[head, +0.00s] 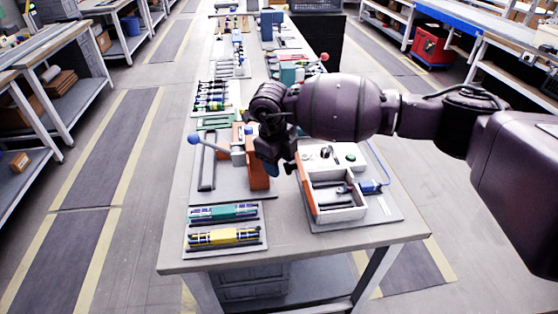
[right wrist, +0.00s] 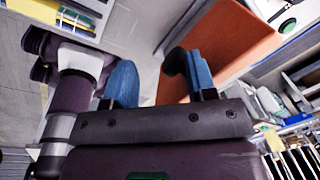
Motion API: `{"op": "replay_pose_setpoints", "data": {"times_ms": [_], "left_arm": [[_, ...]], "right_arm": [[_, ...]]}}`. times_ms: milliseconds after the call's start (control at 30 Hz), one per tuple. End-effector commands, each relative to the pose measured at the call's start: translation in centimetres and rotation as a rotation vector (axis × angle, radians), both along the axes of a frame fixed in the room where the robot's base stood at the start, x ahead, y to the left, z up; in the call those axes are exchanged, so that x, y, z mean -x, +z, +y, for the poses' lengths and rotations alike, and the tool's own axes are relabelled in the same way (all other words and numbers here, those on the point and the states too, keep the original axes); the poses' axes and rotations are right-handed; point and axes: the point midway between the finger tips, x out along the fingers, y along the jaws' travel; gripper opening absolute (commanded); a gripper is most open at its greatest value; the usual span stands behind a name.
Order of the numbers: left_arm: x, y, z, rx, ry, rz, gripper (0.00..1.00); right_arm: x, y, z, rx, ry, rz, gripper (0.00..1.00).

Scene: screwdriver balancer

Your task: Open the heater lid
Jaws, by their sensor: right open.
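The heater appears to be the white box (head: 348,211) at the front right of the table, with a green button and dark knob on its back panel. Its inside compartments show from above. An orange panel (head: 307,197), which looks like its lid, stands tilted along the box's left side; it also shows large in the right wrist view (right wrist: 232,45). My right gripper (head: 278,165) is open and empty, just above and left of the panel. In the right wrist view one blue finger overlaps the panel; I cannot tell whether they touch. My left gripper is not in view.
An orange block with a blue-knobbed lever (head: 194,139) stands close left of my gripper. A tray (head: 212,247) of green and yellow parts lies at the front left. A blue connector (head: 371,186) and cable sit right of the box. Tools line the table's back.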

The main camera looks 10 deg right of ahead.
Motion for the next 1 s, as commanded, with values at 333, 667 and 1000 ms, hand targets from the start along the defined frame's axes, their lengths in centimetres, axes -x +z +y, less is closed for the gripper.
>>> {"op": "replay_pose_setpoints", "data": {"times_ms": [333, 667, 1000], "left_arm": [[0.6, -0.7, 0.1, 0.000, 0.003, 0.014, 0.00], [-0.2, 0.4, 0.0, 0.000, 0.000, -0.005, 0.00], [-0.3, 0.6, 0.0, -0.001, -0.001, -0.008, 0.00]], "right_arm": [[1.0, -0.2, -0.5, 0.016, -0.009, 0.032, 0.61], [1.4, 7.2, 0.9, 0.008, -0.003, 0.002, 0.61], [1.6, 11.1, 1.6, 0.005, -0.001, -0.011, 0.61]]}}
